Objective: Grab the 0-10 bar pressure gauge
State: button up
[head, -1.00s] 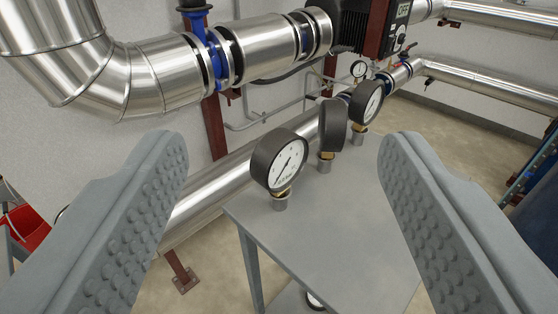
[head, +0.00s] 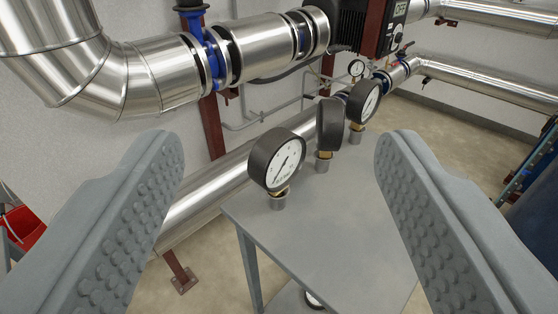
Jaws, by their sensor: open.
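Three black-rimmed pressure gauges stand upright on short grey stubs on a grey table (head: 330,235). The near left gauge (head: 286,163) shows its white dial, tilted to the right; the print is too small to read its range. The middle gauge (head: 328,126) is turned edge-on, so its dial is hidden. The far right gauge (head: 366,103) shows a white dial, also unreadable. I cannot tell which one is 0-10 bar. My gripper (head: 277,143) is open and empty, with its two grey studded fingers wide apart at left and right. The gauges appear between the fingers, beyond them and untouched.
A large metal-clad pipe with a blue valve (head: 206,48) crosses behind the table, and a lower pipe (head: 205,188) runs behind the table's left side. A small gauge (head: 356,68) sits on the pipework behind. The table's front is clear.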

jog(key=w+m+g, duration=0.4)
jog(key=w+g, duration=0.3)
jog(key=w, duration=0.6)
jog(key=m+g, duration=0.5)
jog(key=g, duration=0.5)
send_over(274, 132)
jog(key=f, duration=0.2)
notch_tip(274, 132, down, 12)
jog(key=shift+r, duration=0.1)
jog(key=shift+s+d+f, duration=0.15)
jog(key=shift+f, duration=1.25)
jog(key=shift+s+d+f, duration=0.1)
jog(key=shift+d+f, duration=0.05)
jog(key=shift+f, duration=1.2)
jog(key=shift+c, duration=0.4)
grip_shut()
jog(key=shift+r, duration=0.15)
